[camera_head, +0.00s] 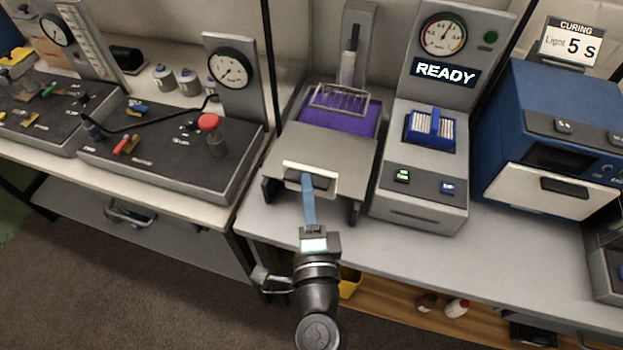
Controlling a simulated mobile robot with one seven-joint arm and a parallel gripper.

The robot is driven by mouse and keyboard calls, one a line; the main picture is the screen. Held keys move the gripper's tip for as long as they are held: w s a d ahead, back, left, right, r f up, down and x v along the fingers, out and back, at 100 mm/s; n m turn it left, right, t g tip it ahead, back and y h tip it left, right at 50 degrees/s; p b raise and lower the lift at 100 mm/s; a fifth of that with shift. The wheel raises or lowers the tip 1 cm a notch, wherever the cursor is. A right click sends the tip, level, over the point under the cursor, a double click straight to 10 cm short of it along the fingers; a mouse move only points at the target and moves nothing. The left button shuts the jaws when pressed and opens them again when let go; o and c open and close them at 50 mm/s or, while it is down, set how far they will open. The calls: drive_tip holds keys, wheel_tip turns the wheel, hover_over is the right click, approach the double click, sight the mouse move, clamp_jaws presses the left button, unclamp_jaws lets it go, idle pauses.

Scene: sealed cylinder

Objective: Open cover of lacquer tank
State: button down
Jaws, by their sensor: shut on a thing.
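The lacquer tank (330,130) stands on the grey bench near the middle of the view, with purple liquid (345,121) showing in its back part. A wire rack (337,99) sits at the liquid's surface. The flat grey cover (320,153) lies over the front part of the tank, and a pale plate with a dark handle (292,183) is at its front edge. My gripper (307,182) reaches in from below and is shut on the handle. Its fingers partly hide the handle.
A grey unit reading READY (445,72) stands close to the right of the tank. A blue curing oven (545,110) is further right. A gauge panel with a red knob (208,121) is to the left. Bottles (457,308) stand on a lower shelf.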

drive_tip(key=shift+s+a, duration=0.1)
drive_tip(key=shift+s, duration=0.35)
drive_tip(key=c, duration=0.9)
unclamp_jaws()
drive_tip(key=shift+s+d+b, duration=0.3)
drive_tip(key=shift+s+b, duration=0.9)
drive_tip(key=shift+s, duration=0.95)
drive_tip(key=shift+s+d+b, duration=0.3)
drive_tip(key=shift+s+b, duration=0.9)
drive_tip(key=shift+s, duration=0.9)
drive_tip(key=shift+s+d+b, duration=0.3)
drive_tip(key=shift+s+b, duration=0.9)
drive_tip(key=shift+s, duration=0.95)
